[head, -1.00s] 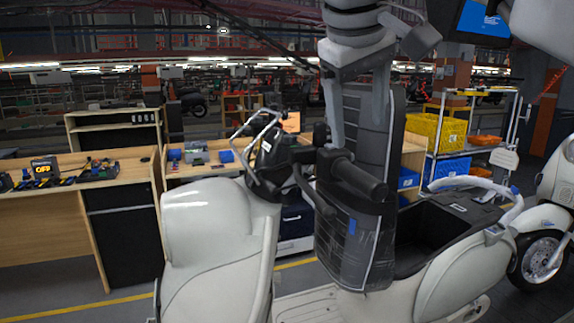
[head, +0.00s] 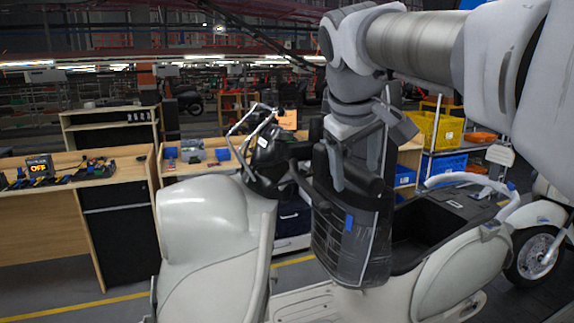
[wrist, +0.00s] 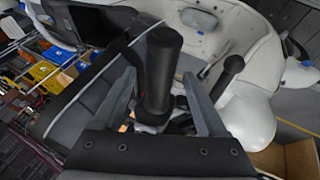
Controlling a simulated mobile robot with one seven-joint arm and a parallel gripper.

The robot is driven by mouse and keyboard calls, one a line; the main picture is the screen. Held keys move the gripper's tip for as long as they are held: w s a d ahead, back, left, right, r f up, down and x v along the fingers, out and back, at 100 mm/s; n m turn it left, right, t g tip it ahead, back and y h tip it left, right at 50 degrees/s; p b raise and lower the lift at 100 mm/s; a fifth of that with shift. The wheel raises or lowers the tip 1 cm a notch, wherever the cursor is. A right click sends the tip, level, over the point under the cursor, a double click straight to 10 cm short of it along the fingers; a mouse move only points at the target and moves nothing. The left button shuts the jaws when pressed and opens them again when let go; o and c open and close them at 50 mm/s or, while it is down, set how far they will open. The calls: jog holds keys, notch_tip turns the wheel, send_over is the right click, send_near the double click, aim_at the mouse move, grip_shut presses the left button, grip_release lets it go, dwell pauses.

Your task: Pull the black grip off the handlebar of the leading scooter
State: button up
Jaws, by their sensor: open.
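The leading scooter (head: 205,225) is cream white and stands in front of me. Its black handlebar grip (head: 360,178) sticks out to the right of the steering head in the head view. In the wrist view the grip (wrist: 160,62) rises upright between the two grey fingers. My gripper (head: 357,184) points down over the grip, with a finger on either side. The wrist view shows my gripper (wrist: 161,82) open, with gaps beside the grip. The grip's inner end is partly hidden by a finger in the head view.
Wooden workbenches (head: 45,215) stand behind on the left. Another scooter (head: 540,250) is at the right.

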aim_at(368, 175)
grip_shut()
dwell(0.5)
jog(key=shift+s+d, duration=0.1)
jog(key=shift+s, duration=0.1)
dwell(0.3)
jog(key=shift+s, duration=0.2)
jog(key=shift+s+d+b, duration=0.25)
jog(key=shift+s+b, duration=0.05)
jog(key=shift+s, duration=0.25)
jog(key=shift+s+d+b, duration=0.2)
jog(key=shift+s+b, duration=0.05)
jog(key=shift+s, duration=0.3)
dwell(1.2)
jog(key=shift+s+d+b, duration=0.25)
jog(key=shift+s, duration=0.45)
jog(key=shift+s+d+b, duration=0.2)
jog(key=shift+s+d, duration=0.05)
jog(key=shift+s, duration=0.4)
jog(key=shift+s, duration=0.1)
jog(key=shift+s+d+b, duration=0.25)
jog(key=shift+s+d, duration=0.05)
jog(key=shift+s, duration=0.35)
jog(key=shift+s+d+b, duration=0.2)
jog(key=shift+s+d, duration=0.05)
jog(key=shift+s, duration=0.4)
jog(key=shift+s+f, duration=0.1)
